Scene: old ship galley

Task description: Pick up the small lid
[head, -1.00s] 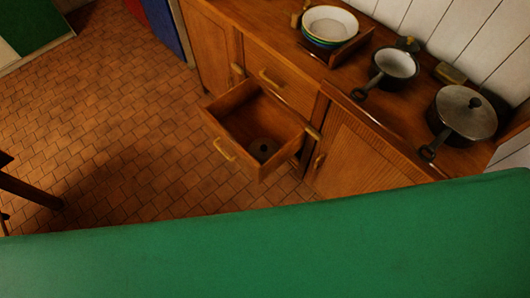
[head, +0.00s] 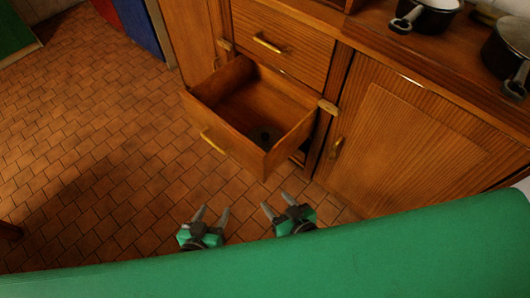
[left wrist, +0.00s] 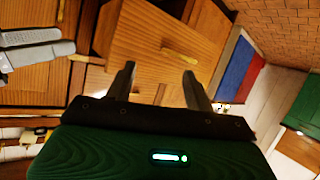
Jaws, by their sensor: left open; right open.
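A small dark round lid (head: 265,134) lies on the floor of the open drawer (head: 228,139), near its front right corner. It is dim and partly lost in shadow. My left gripper (head: 212,212) is open and empty, in front of the drawer and below it in the picture. My right gripper (head: 276,202) is open and empty, to the right of the left one and closer to the drawer's front corner. Both are apart from the drawer and the lid. In the left wrist view, the left gripper's open fingers (left wrist: 159,70) show with nothing between them; I cannot make out the lid there.
A closed drawer (head: 281,42) is above the open one. A closed cabinet door (head: 415,140) stands to the right. A white-lined pot (head: 430,17) and a dark pot (head: 509,52) stand on the counter. The tiled floor (head: 90,150) at left is clear.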

